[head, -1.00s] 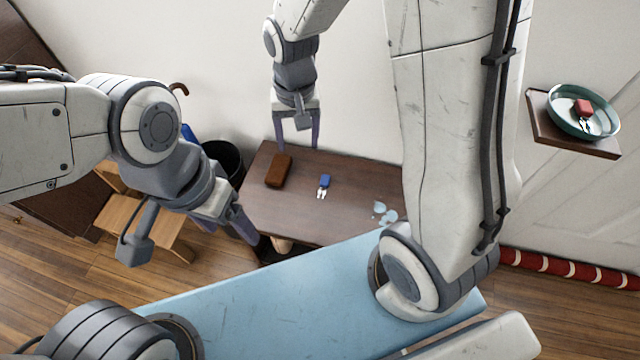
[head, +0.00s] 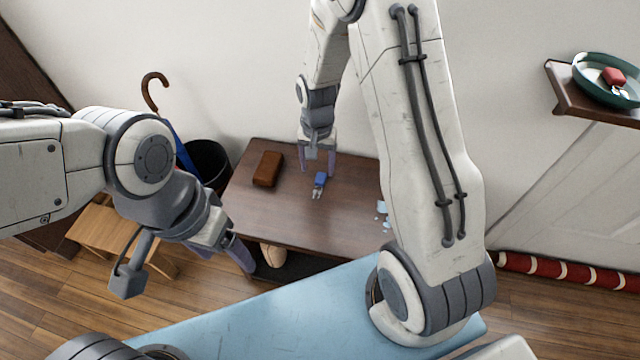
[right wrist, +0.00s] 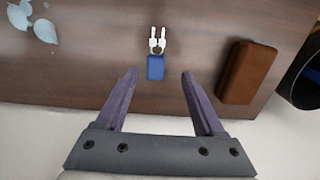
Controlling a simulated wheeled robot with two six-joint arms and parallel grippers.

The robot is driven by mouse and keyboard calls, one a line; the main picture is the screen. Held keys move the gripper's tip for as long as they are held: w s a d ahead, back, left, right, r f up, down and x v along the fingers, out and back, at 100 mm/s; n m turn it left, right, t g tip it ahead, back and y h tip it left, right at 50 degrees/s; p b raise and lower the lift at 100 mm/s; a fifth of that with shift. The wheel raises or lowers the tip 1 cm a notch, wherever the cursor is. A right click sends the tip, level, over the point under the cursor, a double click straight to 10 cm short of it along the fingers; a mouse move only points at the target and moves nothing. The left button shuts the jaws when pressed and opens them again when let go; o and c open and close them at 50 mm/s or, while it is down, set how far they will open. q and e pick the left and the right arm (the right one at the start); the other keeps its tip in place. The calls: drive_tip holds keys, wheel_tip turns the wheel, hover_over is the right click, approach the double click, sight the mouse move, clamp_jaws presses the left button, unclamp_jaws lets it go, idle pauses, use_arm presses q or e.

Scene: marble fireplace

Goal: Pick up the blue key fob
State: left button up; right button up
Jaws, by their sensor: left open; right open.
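The blue key fob (head: 320,179) lies on the dark wooden table (head: 310,222), with silvery keys on its ring. In the right wrist view the fob (right wrist: 156,68) lies just beyond and between my fingertips, its keys pointing away from me. My right gripper (head: 317,170) is open and empty, close to the fob at the back of the table; its fingers also show in the right wrist view (right wrist: 158,72). My left gripper (head: 226,256) is open and empty, off the table's left front corner.
A brown leather case (head: 268,169) lies left of the fob. Pale blue flakes (head: 382,208) lie at the table's right. A red fob (head: 614,77) sits in a teal dish (head: 590,88) on a wall shelf (head: 562,88). A black bin (head: 208,162) holding an umbrella (head: 184,152) stands left.

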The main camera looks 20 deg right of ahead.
sight(320, 180)
drive_tip(key=f, duration=0.1)
drive_tip(key=f+b, duration=0.1)
drive_tip(key=f, duration=0.1)
drive_tip(key=f+b, duration=0.1)
drive_tip(key=shift+s+d+f, duration=0.2)
drive_tip(key=shift+d+f, duration=0.05)
drive_tip(key=shift+f, duration=0.15)
drive_tip(key=shift+r, duration=0.1)
clamp_jaws()
drive_tip(key=shift+r, duration=0.15)
